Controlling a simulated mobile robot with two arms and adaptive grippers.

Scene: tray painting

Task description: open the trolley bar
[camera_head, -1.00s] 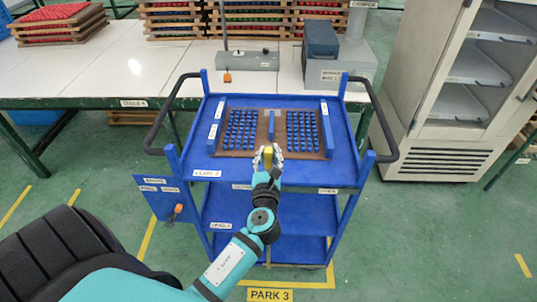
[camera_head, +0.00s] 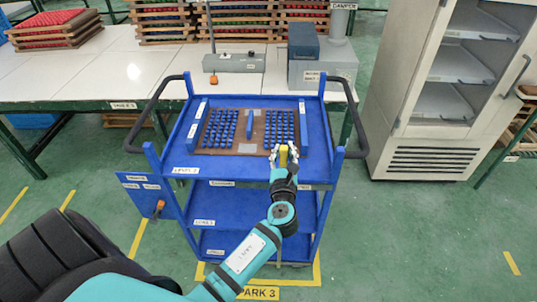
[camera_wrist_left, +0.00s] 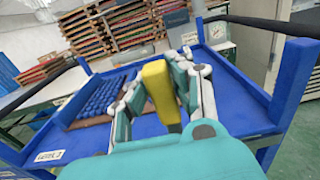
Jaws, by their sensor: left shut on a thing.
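The blue trolley (camera_head: 180,182) stands in front of the white-topped table. My left gripper (camera_head: 284,154) is at the right part of the trolley's front edge, shut on an upright yellow handle (camera_head: 284,159). In the left wrist view the yellow handle (camera_wrist_left: 160,88) sits between the fingers, above the blue top (camera_wrist_left: 235,95). The handle's lower end and the bar itself are hidden by the gripper, so I cannot tell how they join. My right gripper is not in view.
A brown tray (camera_head: 247,148) with rows of blue pieces lies on the trolley top. Black side handles (camera_head: 140,128) stick out left and right. The white-topped table (camera_head: 70,75) is behind, and a glass-front cabinet (camera_head: 425,120) is to the right. Green floor is clear at lower right.

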